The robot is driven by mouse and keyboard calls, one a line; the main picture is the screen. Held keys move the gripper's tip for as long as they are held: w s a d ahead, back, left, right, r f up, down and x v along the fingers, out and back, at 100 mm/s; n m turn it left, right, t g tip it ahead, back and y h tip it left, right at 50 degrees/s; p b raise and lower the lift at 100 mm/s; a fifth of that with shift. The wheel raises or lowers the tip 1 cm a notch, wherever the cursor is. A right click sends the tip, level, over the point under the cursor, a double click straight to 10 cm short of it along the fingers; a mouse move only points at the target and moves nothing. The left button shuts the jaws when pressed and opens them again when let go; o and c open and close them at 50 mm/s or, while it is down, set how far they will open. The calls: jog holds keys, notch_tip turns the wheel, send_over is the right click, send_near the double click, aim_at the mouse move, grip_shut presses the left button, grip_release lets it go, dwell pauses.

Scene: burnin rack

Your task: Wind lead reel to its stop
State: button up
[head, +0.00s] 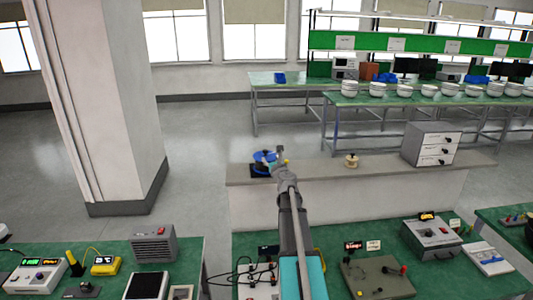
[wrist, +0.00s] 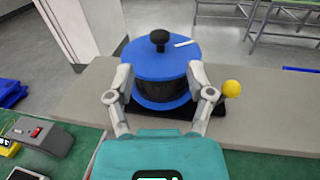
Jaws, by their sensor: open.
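The lead reel (wrist: 150,63) has blue flanges around a dark wound core, with a black knob (wrist: 159,38) and a white mark (wrist: 187,43) on its top. It stands upright on a black base (wrist: 228,108) on the grey bench. In the head view the reel (head: 262,156) is partly hidden by my arm. My gripper (wrist: 160,76) is open, with one finger on each side of the reel's near half. I cannot tell whether the fingers touch it. A yellow ball (wrist: 232,88) shows just right of the right finger.
The grey bench (head: 385,173) also bears a small beige knobbed object (head: 351,160) and a white drawer cabinet (head: 432,144), with clear room between. Green tables with instruments stand in front. A large pillar (head: 110,110) rises at left.

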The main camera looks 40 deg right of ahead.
aim_at(267, 152)
jog(key=x, duration=0.7)
jog(key=shift+w+d, duration=0.1)
jog(key=shift+w, duration=0.15)
grip_shut()
